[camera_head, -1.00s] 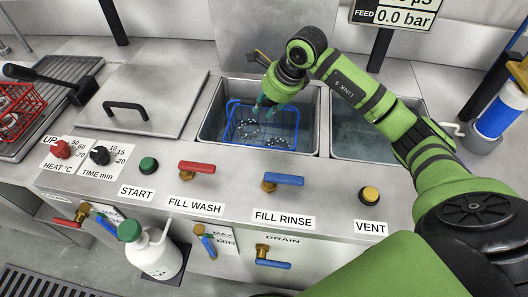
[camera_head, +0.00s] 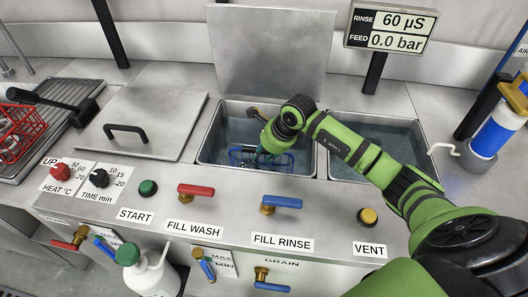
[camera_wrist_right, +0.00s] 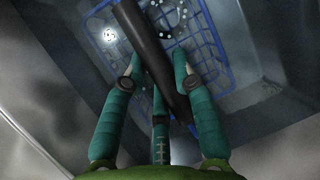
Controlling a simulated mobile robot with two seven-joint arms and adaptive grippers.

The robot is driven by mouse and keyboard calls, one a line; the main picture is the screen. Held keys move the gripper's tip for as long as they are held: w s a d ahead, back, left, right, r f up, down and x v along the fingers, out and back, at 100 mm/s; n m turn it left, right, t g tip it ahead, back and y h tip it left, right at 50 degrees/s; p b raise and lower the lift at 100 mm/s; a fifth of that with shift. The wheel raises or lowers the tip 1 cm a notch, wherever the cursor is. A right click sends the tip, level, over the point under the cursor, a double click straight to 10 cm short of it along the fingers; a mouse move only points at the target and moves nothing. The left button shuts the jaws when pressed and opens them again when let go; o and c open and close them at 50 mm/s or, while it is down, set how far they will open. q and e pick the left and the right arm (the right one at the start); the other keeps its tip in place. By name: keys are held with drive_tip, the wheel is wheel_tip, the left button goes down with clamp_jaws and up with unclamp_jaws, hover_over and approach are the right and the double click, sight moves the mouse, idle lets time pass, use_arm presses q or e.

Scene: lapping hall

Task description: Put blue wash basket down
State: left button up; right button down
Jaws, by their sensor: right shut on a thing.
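The blue wash basket (camera_head: 236,157) is low inside the left open tank (camera_head: 213,133), partly hidden by my gripper and the tank's front rim. In the right wrist view it is a blue wire basket (camera_wrist_right: 207,42) with small round parts in it. My right gripper (camera_head: 270,147) reaches down into the tank above the basket. In the wrist view its teal fingers (camera_wrist_right: 160,85) are shut on the dark handle bar (camera_wrist_right: 143,40) that crosses over the basket. Whether the basket touches the tank floor cannot be told. My left gripper is not in view.
A second tank (camera_head: 400,130) with liquid lies to the right. A raised metal panel (camera_head: 270,50) stands behind the left tank, and a closed lid (camera_head: 150,120) lies left of it. A red basket (camera_head: 20,132) sits far left. Valve handles line the front.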

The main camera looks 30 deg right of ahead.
drive_tip(key=c, duration=1)
unclamp_jaws()
drive_tip(key=shift+r, duration=0.15)
drive_tip(key=v, duration=1.2)
